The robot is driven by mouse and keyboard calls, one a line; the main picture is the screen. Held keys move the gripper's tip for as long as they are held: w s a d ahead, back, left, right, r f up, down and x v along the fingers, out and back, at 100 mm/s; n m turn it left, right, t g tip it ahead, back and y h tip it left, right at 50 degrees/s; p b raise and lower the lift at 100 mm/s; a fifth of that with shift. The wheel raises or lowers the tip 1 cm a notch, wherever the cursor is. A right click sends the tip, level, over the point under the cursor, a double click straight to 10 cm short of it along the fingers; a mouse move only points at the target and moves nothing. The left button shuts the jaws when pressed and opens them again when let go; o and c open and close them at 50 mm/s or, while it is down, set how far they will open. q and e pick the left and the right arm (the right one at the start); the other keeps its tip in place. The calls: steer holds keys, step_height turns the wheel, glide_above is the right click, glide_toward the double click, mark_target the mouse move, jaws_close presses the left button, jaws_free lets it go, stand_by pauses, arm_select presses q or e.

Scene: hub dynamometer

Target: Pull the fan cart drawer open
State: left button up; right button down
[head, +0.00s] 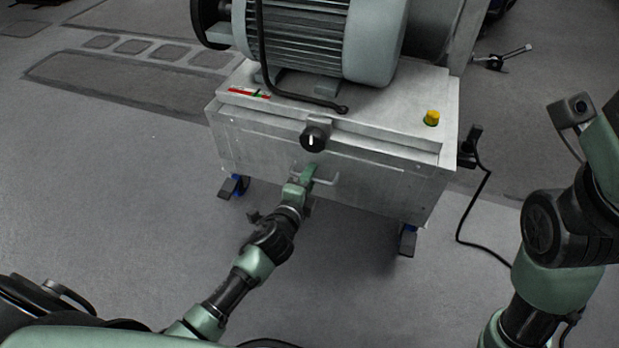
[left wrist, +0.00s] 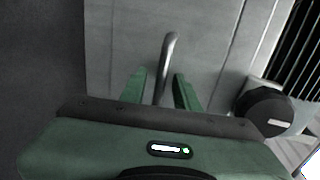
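The fan cart (head: 390,120) is a light grey metal box on wheels with a large motor on top. Its drawer front (head: 375,178) faces me and looks flush with the cart body. A pale bar handle (head: 328,181) is on the drawer front; it also shows in the left wrist view (left wrist: 171,48). My left gripper (head: 304,176) is at the handle. In the left wrist view its two green fingers (left wrist: 161,82) stand apart, one on each side of the handle bar, with gaps visible.
A black knob (head: 314,139) sits above the handle, and it is close beside the gripper in the left wrist view (left wrist: 264,110). A yellow button (head: 432,118) is on the cart top. A black cable (head: 474,215) hangs at the right. The floor in front is clear.

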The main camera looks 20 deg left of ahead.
arm_select(q)
jaws_close()
stand_by(1.3)
